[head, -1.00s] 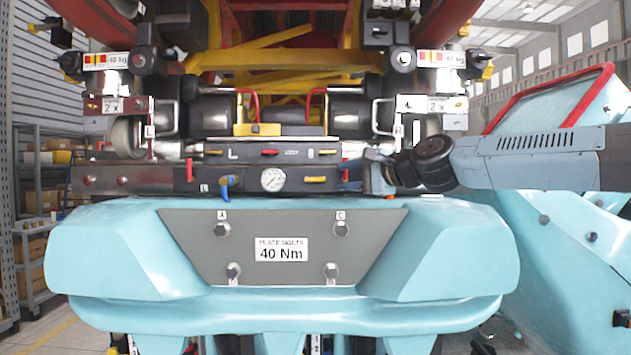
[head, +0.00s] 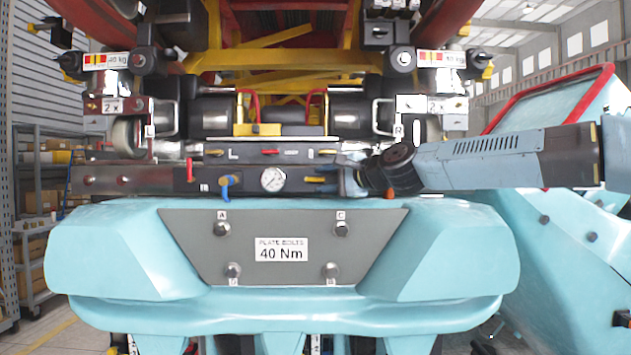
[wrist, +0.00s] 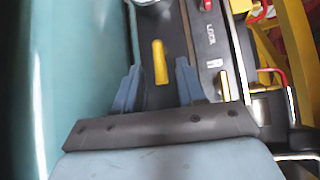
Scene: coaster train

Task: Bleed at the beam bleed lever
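A yellow lever (head: 314,179) sits on the front face of the dark beam (head: 110,178), to the right of the round gauge (head: 273,179). In the wrist view the yellow lever (wrist: 160,62) lies between the two blue fingers of my gripper (wrist: 158,72), with a gap on both sides. My gripper (head: 346,180) is open and reaches in from the right along the beam face. A blue lever (head: 226,184) is left of the gauge, beside a small label. I cannot read which lever is marked as the bleed. The gauge (wrist: 146,3) is only partly in the wrist view.
A panel above the beam carries a red LOCK lever (head: 270,152) and yellow levers (head: 326,152). The turquoise body with a grey plate (head: 190,240) juts out below. A turquoise cabinet with a red-edged screen (head: 550,95) stands at right. Shelves (head: 40,180) are at left.

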